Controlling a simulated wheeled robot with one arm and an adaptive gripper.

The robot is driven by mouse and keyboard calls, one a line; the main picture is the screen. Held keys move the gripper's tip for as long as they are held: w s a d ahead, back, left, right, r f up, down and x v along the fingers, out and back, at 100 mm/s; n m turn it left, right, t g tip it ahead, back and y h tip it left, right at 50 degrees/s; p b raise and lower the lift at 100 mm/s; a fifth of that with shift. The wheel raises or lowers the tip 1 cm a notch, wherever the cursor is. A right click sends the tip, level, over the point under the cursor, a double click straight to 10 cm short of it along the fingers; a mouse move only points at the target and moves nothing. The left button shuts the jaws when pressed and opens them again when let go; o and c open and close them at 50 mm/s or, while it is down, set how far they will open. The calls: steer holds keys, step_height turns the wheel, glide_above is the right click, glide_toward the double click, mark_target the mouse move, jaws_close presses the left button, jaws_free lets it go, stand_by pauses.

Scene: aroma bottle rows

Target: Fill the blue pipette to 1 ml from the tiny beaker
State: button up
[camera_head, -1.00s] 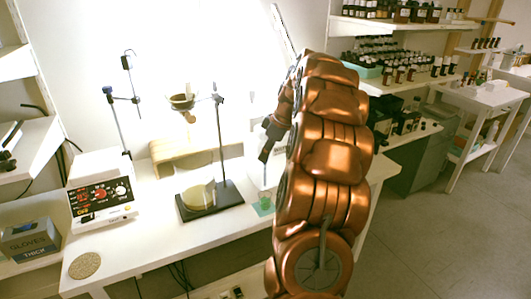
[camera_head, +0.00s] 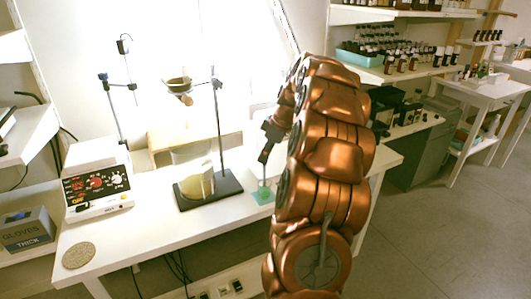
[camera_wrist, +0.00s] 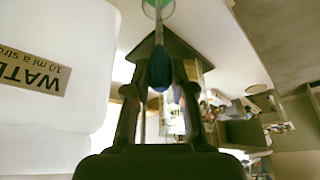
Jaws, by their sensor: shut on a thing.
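My gripper (camera_wrist: 158,84) is shut on the blue pipette (camera_wrist: 157,74), whose blue bulb shows between the fingertips in the wrist view. The pipette's thin pale stem runs up the picture to the tiny beaker (camera_wrist: 170,8), a clear round vessel with a green rim, cut off by the top edge. The stem overlaps the beaker; I cannot tell how deep the tip is or how much liquid the pipette holds.
A white water container (camera_wrist: 50,75) with a printed label stands close at the left in the wrist view. A dark-based stand (camera_head: 225,187) with a beaker (camera_head: 196,182) is left of my gripper on the white table. A hotplate device (camera_head: 97,185) is farther left.

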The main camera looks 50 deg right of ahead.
steer(key=shift+f+b, duration=1.05)
steer(key=shift+f, duration=0.7)
jaws_close()
